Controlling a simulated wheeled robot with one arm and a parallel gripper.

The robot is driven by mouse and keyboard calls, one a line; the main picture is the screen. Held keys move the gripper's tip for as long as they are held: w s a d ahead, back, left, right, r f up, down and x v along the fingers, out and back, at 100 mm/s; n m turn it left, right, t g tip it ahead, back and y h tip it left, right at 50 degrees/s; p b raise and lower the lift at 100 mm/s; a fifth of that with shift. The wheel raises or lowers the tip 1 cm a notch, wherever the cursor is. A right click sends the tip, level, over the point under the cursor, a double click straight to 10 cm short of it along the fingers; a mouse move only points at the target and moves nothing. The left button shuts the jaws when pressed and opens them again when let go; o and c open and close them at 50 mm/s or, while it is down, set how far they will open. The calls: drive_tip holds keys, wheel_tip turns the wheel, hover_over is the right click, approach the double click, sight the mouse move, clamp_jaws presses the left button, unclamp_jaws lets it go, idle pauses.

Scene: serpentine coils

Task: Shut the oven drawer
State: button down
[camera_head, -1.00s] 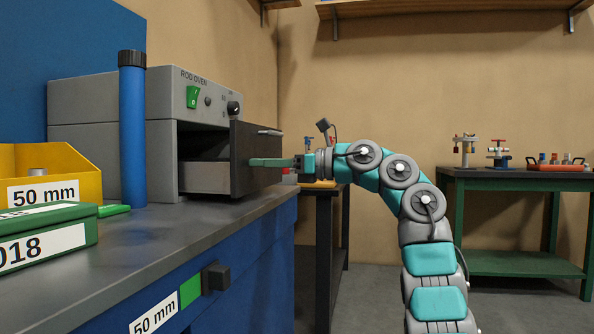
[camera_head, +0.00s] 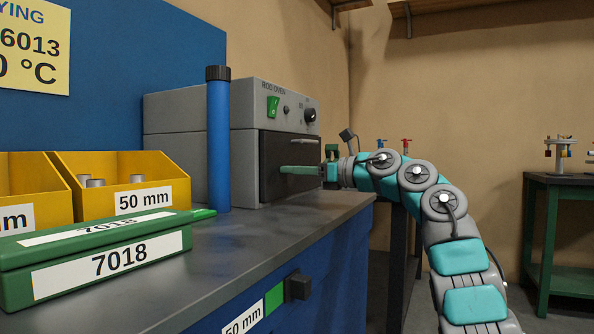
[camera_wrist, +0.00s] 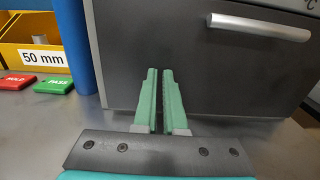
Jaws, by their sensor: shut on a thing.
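The oven drawer's dark front (camera_head: 289,164) stands close against the grey rod oven (camera_head: 190,125), and no open box shows behind it. In the wrist view the drawer front (camera_wrist: 215,75) fills the top, with its silver bar handle (camera_wrist: 258,26) above and right of my fingers. My gripper (camera_head: 283,170) reaches from the right with its green fingertips at the drawer front. In the wrist view my gripper (camera_wrist: 160,72) has its fingers almost together, with a narrow dark gap. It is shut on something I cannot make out. The handle is not between the fingers.
A blue tube (camera_head: 218,140) stands left of the oven. Yellow bins (camera_head: 120,183) and a green 7018 box (camera_head: 95,260) are on the grey bench top (camera_head: 250,238). A green table (camera_head: 560,190) stands at the right.

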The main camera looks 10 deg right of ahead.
drive_tip(key=shift+s+a, duration=0.1)
drive_tip(key=shift+a, duration=0.3)
